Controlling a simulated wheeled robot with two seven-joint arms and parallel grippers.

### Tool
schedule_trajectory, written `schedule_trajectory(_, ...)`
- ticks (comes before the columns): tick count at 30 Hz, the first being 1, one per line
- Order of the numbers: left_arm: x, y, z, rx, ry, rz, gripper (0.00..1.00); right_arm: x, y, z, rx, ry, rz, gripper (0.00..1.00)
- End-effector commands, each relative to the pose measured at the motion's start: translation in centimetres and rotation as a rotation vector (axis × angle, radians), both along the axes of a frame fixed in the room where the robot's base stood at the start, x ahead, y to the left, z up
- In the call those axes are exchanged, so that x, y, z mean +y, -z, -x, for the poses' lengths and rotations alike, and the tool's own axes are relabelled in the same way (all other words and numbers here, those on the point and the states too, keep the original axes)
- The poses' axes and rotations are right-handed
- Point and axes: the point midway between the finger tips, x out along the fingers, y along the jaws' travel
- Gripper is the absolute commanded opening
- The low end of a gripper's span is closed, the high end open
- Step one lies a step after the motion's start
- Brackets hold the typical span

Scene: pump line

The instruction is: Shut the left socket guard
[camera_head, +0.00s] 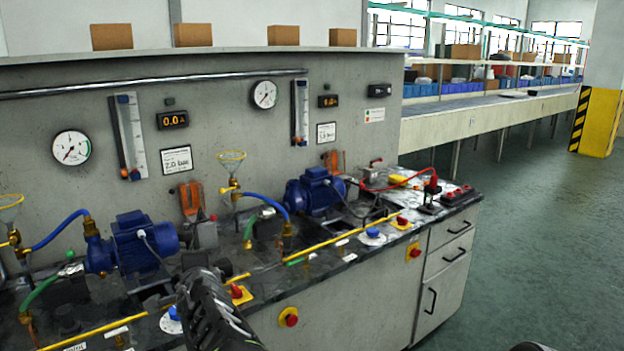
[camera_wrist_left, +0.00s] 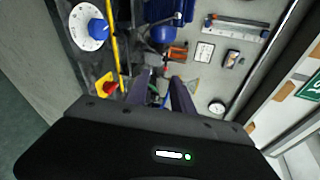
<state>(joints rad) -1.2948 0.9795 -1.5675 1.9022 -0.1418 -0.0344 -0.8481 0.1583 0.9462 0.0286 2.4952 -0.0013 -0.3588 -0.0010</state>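I cannot clearly make out the left socket guard. A small grey box (camera_head: 205,234) stands on the bench to the right of the left blue pump (camera_head: 145,243), below an orange item on the wall; I cannot tell whether it is the guard or whether a lid is open. My left gripper (camera_head: 196,268) reaches in from the bottom, just in front of this box, and hides part of the bench. In the left wrist view its two dark fingers (camera_wrist_left: 163,95) are apart with nothing seen held between them. My right gripper is not in view.
Yellow pipes run along the bench front. A red stop button (camera_head: 237,291) and a blue knob (camera_head: 174,313) lie near my left arm. A second pump (camera_head: 318,191) and a red cable (camera_head: 400,187) are to the right. Open floor (camera_head: 560,240) lies right of the bench.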

Motion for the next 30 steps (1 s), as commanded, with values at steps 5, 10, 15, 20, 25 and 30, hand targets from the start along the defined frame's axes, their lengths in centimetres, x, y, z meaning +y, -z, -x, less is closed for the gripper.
schedule_trajectory(5, 0.5, 2.2, 0.1, 0.027, -0.014, 0.027, 0.28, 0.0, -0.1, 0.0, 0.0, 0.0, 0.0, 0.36)
schedule_trajectory(10, 1.1, 5.2, 0.4, 0.062, -0.032, 0.067, 0.28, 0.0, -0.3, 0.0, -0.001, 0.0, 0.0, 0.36)
schedule_trajectory(15, 1.9, 9.6, 1.1, 0.114, -0.062, 0.127, 0.28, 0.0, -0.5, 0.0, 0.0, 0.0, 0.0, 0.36)
schedule_trajectory(20, 2.8, 15.3, 2.7, 0.183, -0.108, 0.21, 0.28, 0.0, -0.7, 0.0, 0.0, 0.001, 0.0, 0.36)
schedule_trajectory(25, 3.6, 23.8, 6.3, 0.287, -0.196, 0.354, 0.28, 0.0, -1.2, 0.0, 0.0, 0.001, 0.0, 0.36)
schedule_trajectory(30, 2.8, 34.7, 14.0, 0.431, -0.354, 0.586, 0.28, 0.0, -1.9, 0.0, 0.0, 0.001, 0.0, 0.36)
